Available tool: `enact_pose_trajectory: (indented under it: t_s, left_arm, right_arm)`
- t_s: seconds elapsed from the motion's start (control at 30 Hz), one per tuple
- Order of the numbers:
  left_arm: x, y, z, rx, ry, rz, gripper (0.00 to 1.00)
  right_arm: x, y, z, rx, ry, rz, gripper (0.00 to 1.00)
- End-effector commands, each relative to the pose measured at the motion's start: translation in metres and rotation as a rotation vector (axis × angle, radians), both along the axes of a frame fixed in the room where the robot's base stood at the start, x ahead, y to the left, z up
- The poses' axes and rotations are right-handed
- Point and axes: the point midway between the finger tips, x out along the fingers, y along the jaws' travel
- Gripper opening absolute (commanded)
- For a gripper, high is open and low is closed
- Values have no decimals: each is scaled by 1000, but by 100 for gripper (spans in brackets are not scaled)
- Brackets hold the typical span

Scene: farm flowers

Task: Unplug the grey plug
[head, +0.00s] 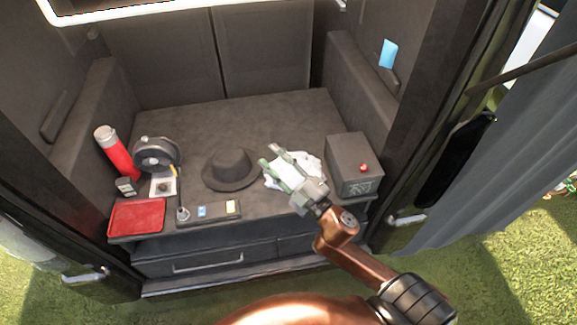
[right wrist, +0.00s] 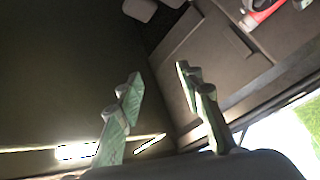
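I cannot make out a grey plug for certain. A small grey block with dark marks (head: 126,187) stands at the left of the dark worktop, and a white square plate with a dark centre (head: 163,186) lies beside it; either is too small to identify. My right gripper (head: 269,156) is over the worktop, in front of a crumpled white cloth and right of the hat. In the right wrist view its two green fingers (right wrist: 160,78) stand apart with nothing between them. My left gripper is not in view.
On the worktop (head: 235,115) are a red flask (head: 116,152), a round dark reel (head: 157,155), a red tray (head: 137,216), a flat dark case (head: 208,212), a hat (head: 231,170), the white cloth (head: 311,164) and a dark box (head: 355,163). The back is clear.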

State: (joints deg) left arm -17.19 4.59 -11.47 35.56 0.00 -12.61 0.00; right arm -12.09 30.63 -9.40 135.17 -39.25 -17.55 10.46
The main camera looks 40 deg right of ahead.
Motion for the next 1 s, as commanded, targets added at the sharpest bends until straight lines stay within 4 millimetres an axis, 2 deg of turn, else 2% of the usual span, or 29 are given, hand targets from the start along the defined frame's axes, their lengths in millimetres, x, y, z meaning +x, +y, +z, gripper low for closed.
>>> enact_pose_trajectory:
  t_s: [0.03,0.1,0.17,0.23,0.33,0.4,0.47,0.5,0.57,0.6,0.67,0.7,0.83,0.9,1.0]
  left_arm:
    - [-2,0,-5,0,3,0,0]
    - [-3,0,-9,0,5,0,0]
    - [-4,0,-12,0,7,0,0]
    - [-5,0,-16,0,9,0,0]
    - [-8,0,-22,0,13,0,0]
    - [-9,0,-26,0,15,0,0]
    - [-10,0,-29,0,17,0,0]
    - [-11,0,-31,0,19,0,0]
    - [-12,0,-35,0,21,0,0]
    - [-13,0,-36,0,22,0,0]
    - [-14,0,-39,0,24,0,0]
    - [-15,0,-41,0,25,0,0]
    - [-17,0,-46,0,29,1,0]
    - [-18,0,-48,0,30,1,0]
    - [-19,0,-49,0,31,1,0]
  right_arm:
    - [-2,28,17,-81,-78,88,34]
    - [-13,70,35,-201,-181,221,34]
    - [-26,107,40,-315,-257,345,34]
    - [-47,148,35,-464,-333,499,34]
    - [-81,195,2,-702,-402,729,34]
    - [-102,212,-36,-882,-414,887,34]
    - [-117,216,-73,-1037,-398,1017,34]
    - [-125,212,-98,-1140,-376,1096,34]
    - [-132,198,-135,-1289,-323,1203,34]
    - [-136,183,-158,-1386,-275,1268,34]
    - [-137,157,-187,-1524,-192,1352,34]
    - [-137,136,-204,-1608,-125,1398,34]
    - [-133,66,-237,-1837,107,1504,34]
    - [-130,33,-244,-1926,226,1532,34]
    - [-128,-4,-247,-2012,366,1553,34]
